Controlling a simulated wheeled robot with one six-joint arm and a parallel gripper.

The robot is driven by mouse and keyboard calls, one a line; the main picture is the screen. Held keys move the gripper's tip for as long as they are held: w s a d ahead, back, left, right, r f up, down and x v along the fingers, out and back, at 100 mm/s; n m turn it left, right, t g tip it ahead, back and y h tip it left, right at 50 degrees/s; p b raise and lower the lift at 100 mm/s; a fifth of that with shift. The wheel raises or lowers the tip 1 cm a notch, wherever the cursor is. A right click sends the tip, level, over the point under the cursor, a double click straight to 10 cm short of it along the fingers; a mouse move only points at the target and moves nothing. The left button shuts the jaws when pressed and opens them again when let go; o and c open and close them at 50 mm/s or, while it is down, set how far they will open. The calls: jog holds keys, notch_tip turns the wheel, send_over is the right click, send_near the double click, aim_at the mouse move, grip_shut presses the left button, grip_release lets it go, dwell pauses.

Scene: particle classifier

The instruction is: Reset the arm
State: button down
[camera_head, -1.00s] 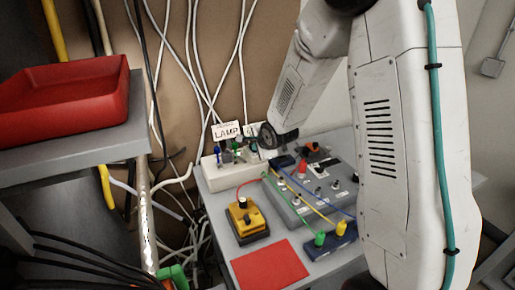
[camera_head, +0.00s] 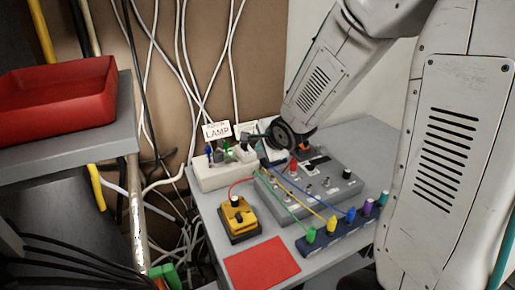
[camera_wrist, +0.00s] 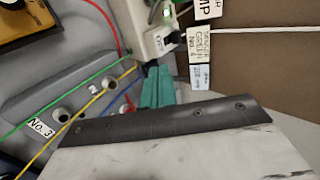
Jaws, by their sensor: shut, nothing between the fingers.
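My arm reaches down from the upper right in the head view, with its dark wrist end over the back of the grey control panel (camera_head: 325,183). My gripper (camera_wrist: 157,88) shows in the wrist view as two teal fingers close together, shut and empty. They point toward the white power strip (camera_wrist: 160,38), close to the panel's edge; I cannot tell if they touch anything. In the head view the power strip (camera_head: 212,177) stands left of my wrist, with plugs in it and a LAMP label (camera_head: 217,131) behind. My fingers are hard to make out there.
A yellow box (camera_head: 238,217) and a red mat (camera_head: 262,263) lie on the grey table. A blue block with coloured plugs (camera_head: 330,234) sits in front of the panel, with thin wires between. A red tray (camera_head: 60,95) stands left; white cables hang behind.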

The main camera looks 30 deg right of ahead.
jog(key=shift+s+r, duration=0.2)
dwell(0.5)
jog(key=s+d+n+g+h, duration=0.2)
jog(key=s+n+g, duration=0.4)
jog(key=s+n, duration=0.55)
jog(key=s+a+r+n+g+y, duration=0.1)
jog(key=s+a+r+n, duration=0.1)
jog(key=s+r, duration=0.4)
jog(key=s+a+r+n+g, duration=0.1)
jog(key=s+a+r+n, duration=0.2)
jog(key=s, duration=1)
notch_tip(320, 180, up, 3)
jog(key=shift+a+f+n+y, duration=0.1)
jog(key=shift+a+n+y, duration=0.3)
jog(key=shift+n, duration=0.25)
